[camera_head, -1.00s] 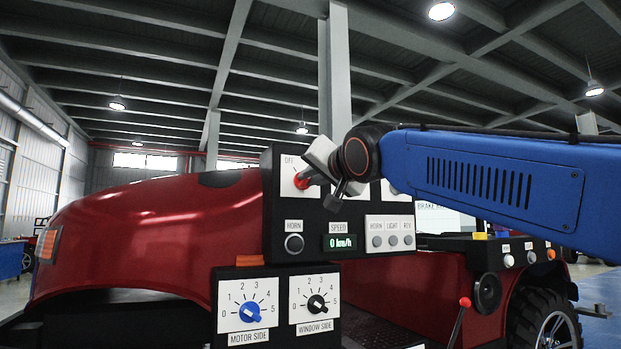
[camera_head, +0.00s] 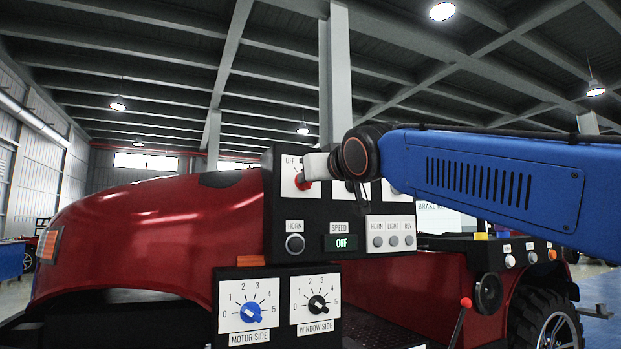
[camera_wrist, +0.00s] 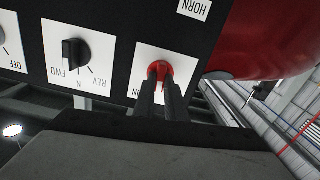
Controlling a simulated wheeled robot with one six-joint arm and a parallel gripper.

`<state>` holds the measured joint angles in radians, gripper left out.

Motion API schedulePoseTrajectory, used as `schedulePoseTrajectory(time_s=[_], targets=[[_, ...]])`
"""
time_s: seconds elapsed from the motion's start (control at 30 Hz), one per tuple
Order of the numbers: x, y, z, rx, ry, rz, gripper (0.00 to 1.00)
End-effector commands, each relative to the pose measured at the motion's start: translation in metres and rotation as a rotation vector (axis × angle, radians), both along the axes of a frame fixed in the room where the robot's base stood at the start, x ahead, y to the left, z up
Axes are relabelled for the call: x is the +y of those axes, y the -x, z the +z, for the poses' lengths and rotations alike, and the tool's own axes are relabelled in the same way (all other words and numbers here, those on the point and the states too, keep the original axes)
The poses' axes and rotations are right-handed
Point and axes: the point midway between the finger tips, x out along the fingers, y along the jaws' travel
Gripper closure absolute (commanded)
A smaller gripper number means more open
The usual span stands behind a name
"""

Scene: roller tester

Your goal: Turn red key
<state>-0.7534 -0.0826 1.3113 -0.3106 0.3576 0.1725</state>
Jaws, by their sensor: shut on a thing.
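The red key (camera_head: 301,182) sits on a white plate at the upper left of the black control panel (camera_head: 277,228); an OFF label shows above it. In the wrist view the red key (camera_wrist: 160,70) is between the two dark fingers of my gripper (camera_wrist: 160,92). My gripper is shut on it, and its fingers partly cover the key and the ON label. In the head view my gripper (camera_head: 314,170) reaches the key from the right. The speed display (camera_head: 340,243) reads OFF.
A black FWD/N/REV knob (camera_wrist: 76,52) is beside the key plate. Below are a horn button (camera_head: 295,243), a blue motor side knob (camera_head: 250,313) and a black window side knob (camera_head: 318,305). A red vehicle body (camera_head: 160,230) stands at the left.

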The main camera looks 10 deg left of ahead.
Motion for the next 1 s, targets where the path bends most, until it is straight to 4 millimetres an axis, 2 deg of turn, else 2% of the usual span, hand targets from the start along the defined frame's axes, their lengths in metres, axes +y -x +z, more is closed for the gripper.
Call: schedulePoseTrajectory(time_s=[0.5, 1.0], targets=[[0.0018, 0.0011, -0.0016, -0.236, 0.317, 0.001, 1.00], [0.0022, 0.0014, -0.0020, -0.304, 0.406, 0.001, 1.00]])
